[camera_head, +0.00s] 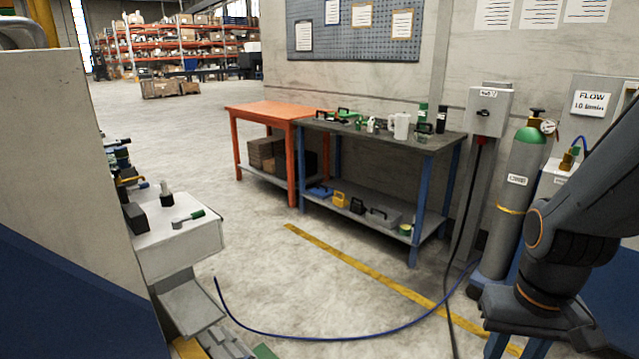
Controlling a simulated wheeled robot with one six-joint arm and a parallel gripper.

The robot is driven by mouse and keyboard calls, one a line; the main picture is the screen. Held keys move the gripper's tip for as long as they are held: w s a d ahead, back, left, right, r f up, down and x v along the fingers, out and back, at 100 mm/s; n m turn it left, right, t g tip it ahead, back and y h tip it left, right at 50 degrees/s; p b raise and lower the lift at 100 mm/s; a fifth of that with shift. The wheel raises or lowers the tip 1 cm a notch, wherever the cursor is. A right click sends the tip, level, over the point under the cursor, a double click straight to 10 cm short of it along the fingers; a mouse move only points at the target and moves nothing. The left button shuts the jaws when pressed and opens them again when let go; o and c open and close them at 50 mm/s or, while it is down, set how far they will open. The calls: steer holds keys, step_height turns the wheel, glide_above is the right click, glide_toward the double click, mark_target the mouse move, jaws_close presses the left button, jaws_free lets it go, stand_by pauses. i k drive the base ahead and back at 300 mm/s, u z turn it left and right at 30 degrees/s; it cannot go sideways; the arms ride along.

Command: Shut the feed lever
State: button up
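No part is labelled as the feed lever, and I cannot tell for sure which one it is. A small brass-coloured fitting (568,158) with a blue hose sits at the right, beside a green-topped gas cylinder (518,190) with a round gauge (548,127). A panel (592,103) marked FLOW hangs on the wall above the fitting. My dark arm fills the right edge and hides part of this area.
A grey switch box (488,110) is left of the cylinder. A blue-legged bench (440,141) and an orange bench (262,110) stand along the wall. A white machine ledge (190,245) is at left.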

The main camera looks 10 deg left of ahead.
mark_target(129, 190)
steer(key=u, duration=0.9)
steer(key=i, duration=1.25)
steer(key=u, duration=1.05)
steer(key=i, duration=0.3)
steer(key=u, duration=0.05)
